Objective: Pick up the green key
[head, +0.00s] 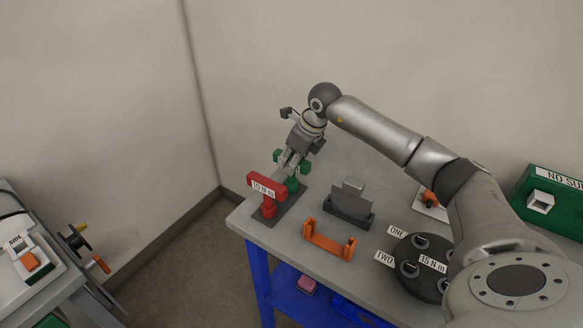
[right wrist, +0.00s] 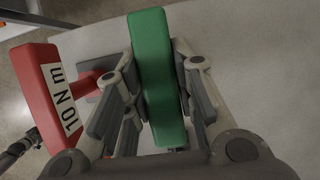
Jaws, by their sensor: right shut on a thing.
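The green key (right wrist: 153,70) stands upright between the two fingers of my right gripper (right wrist: 155,100) in the right wrist view, with a finger pad against each side of its bar. In the head view, my right gripper (head: 290,160) reaches down over the green key (head: 292,184) and hides part of it. The key is at its stand at the table's left end, and I cannot tell if it has lifted. The red key (head: 266,186), labelled 10 N m, stands beside it, closer to the camera. My left gripper is not in view.
On the grey table (head: 300,258) are a grey block in a holder (head: 348,203), an orange handle (head: 328,242) and a round black plate (head: 416,262) labelled 15 N m. A green box (head: 556,205) is at the right. A separate cart (head: 75,292) is at the left.

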